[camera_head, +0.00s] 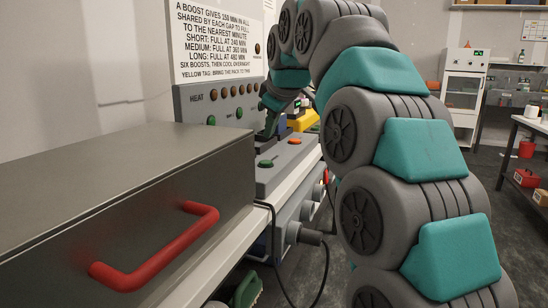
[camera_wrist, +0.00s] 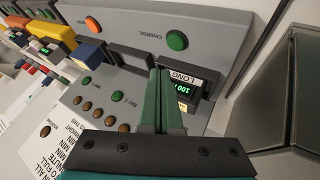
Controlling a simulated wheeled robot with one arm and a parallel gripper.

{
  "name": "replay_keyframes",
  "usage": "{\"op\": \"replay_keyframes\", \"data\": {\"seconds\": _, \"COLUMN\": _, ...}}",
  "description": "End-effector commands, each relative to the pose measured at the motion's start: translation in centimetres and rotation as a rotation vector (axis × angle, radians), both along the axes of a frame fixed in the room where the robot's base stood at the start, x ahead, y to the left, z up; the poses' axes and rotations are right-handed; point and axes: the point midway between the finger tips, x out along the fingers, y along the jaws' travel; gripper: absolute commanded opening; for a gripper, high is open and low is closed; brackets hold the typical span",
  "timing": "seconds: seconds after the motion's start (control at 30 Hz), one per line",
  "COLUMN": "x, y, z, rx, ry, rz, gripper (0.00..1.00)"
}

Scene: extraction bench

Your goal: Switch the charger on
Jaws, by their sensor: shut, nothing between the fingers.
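The charger (camera_head: 288,168) is a grey box on the bench, with a green button (camera_head: 265,163) and an orange button (camera_head: 295,141) on its face. In the wrist view the green button (camera_wrist: 177,40) sits by the word CHARGE, and the orange button (camera_wrist: 92,25) is to its left. My gripper (camera_wrist: 165,74) has its green fingers shut and empty, with the tips apart from the green button in the picture. A pack labelled LONG (camera_wrist: 188,90) with a lit green display is right beside the fingers, partly hidden by them. In the head view my gripper (camera_head: 270,124) is partly hidden.
A grey panel (camera_head: 185,100) marked HEAT carries brown and green lamps behind the charger. A yellow-topped pack (camera_head: 304,120) stands beyond it. A large metal box (camera_head: 120,165) with a red handle (camera_head: 160,250) fills the left front. A black cable (camera_head: 272,225) hangs below the bench edge.

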Motion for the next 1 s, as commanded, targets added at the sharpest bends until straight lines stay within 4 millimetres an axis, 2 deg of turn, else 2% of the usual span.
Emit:
{"op": "replay_keyframes", "data": {"seconds": 0.03, "x": 0.5, "y": 0.5, "z": 1.1, "rx": -0.001, "ry": -0.025, "rz": 0.015, "gripper": 0.0}}
{"op": "replay_keyframes", "data": {"seconds": 0.1, "x": 0.9, "y": 1.1, "z": 1.9, "rx": -0.006, "ry": -0.047, "rz": 0.035, "gripper": 0.0}}
{"op": "replay_keyframes", "data": {"seconds": 0.33, "x": 1.6, "y": 1.9, "z": 3.3, "rx": -0.014, "ry": -0.089, "rz": 0.065, "gripper": 0.0}}
{"op": "replay_keyframes", "data": {"seconds": 0.77, "x": 1.7, "y": 2.0, "z": 3.3, "rx": -0.015, "ry": -0.092, "rz": 0.066, "gripper": 0.0}}
{"op": "replay_keyframes", "data": {"seconds": 1.0, "x": 2.8, "y": 1.9, "z": 2.1, "rx": -0.013, "ry": -0.093, "rz": 0.067, "gripper": 0.0}}
